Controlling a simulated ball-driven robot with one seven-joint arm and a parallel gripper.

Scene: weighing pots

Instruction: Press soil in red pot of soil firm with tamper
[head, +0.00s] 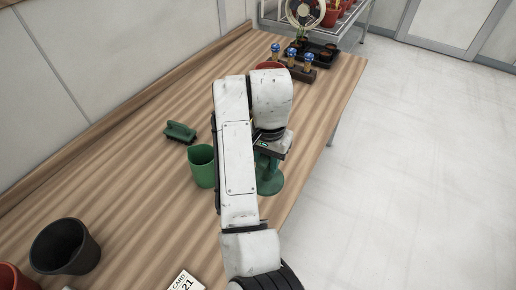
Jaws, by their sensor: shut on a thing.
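My gripper (272,147) is at the middle of the bench, partly hidden by my arm. It is shut on a green tamper (269,178), which hangs below it with its round base down. I cannot tell whether the base touches the bench. A red pot (268,65) shows only its rim behind my arm, farther up the bench. Another red pot (10,277) is cut off at the lower left corner. The soil in either pot is not visible.
A green cup (202,168) stands just left of my arm, with a green brush (180,132) behind it. A black pot (65,247) and a card (186,282) are nearer. A dark rack (302,72) holds blue-topped items. The bench's left side (120,165) has free room.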

